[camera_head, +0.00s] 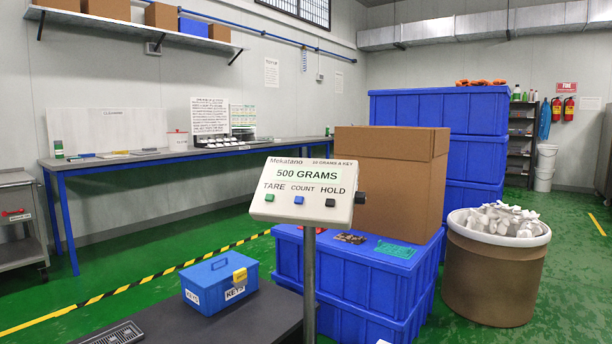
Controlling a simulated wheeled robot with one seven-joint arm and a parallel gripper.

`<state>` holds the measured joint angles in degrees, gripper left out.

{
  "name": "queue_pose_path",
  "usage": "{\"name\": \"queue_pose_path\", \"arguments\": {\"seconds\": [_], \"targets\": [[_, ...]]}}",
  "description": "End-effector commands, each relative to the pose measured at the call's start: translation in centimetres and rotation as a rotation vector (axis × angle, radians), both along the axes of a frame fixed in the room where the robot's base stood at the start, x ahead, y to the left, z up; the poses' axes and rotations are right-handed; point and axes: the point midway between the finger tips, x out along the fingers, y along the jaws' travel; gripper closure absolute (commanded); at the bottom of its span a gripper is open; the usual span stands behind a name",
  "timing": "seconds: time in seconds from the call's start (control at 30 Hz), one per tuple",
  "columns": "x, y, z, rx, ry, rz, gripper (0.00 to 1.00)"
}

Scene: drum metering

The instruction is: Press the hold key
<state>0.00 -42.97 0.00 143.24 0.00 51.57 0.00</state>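The indicator head (305,187) stands tilted on a grey post (309,280) near the picture's middle. Its display reads "500 GRAMS". Below it are the labels TARE, COUNT and HOLD. The hold key (330,202) is the small black key under HOLD. The blue count key (299,200) and green tare key (269,197) sit to its left. A black knob (360,198) sticks out at the right side of the head. Nothing covers the hold key. My gripper is not in view.
A dark platform (235,325) lies in front, with a blue KEYS box (218,283) on it. Blue crates (350,285) with a cardboard box (392,180) stand behind the post. A brown drum (493,280) holds white pieces at right. Green floor is open at left.

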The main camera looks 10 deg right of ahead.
Motion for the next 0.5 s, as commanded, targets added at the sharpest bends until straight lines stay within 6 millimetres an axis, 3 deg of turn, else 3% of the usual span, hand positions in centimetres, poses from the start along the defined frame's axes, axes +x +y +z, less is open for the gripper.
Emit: {"name": "queue_pose_path", "arguments": {"seconds": [0.03,0.3,0.5], "targets": [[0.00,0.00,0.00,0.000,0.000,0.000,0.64],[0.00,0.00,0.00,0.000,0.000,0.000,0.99],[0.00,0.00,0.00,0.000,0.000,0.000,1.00]]}}
